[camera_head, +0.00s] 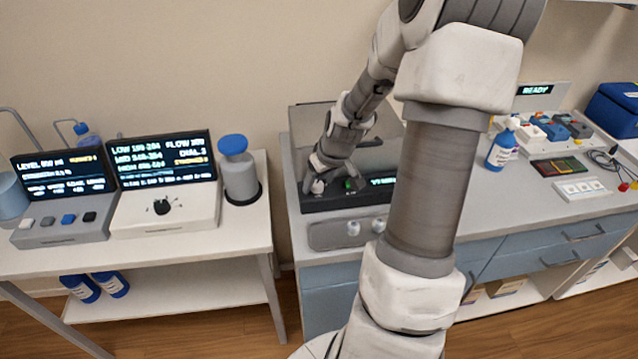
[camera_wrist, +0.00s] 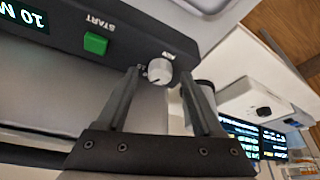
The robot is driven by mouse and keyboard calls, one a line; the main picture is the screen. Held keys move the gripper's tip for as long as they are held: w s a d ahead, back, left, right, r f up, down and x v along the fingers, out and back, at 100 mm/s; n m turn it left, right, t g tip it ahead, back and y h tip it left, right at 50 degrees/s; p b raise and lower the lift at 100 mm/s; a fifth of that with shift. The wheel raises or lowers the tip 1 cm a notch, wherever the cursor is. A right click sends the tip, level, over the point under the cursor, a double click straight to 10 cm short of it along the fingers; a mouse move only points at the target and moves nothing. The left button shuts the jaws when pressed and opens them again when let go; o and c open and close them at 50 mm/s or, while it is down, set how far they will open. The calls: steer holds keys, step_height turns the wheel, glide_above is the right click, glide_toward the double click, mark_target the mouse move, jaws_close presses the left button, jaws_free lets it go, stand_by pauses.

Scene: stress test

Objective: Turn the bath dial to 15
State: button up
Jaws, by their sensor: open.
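The white dial (camera_wrist: 160,71) with a dark pointer line sits on the dark front panel (camera_wrist: 100,50) of a lidded unit, beside a green START button (camera_wrist: 95,44). A display (camera_wrist: 24,16) at the panel's left end reads "10 M", cut off by the frame edge. My gripper (camera_wrist: 160,75) is open, its two fingertips on either side of the dial; I cannot tell whether they touch it. In the head view my gripper (camera_head: 317,178) is at the left end of the panel, and the dial (camera_head: 318,187) shows small and partly hidden.
The unit's raised lid (camera_head: 310,120) stands behind my gripper. Left is a table with two screened devices (camera_head: 164,160) and a blue-capped bottle (camera_head: 238,172).

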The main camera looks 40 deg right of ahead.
steer(key=shift+w+f, duration=0.15)
steer(key=shift+f, duration=0.1)
jaws_close()
steer(key=shift+m+b, duration=0.3)
steer(key=shift+b, duration=0.05)
steer(key=shift+a+f+m+h+b, duration=0.15)
steer(key=shift+m+h+b, duration=0.35)
steer(key=shift+m+b, duration=0.55)
steer(key=shift+a+m+g+h+b, duration=0.1)
steer(key=shift+m+g+h+b, duration=0.35)
steer(key=shift+m+b, duration=0.7)
steer(key=shift+m, duration=0.6)
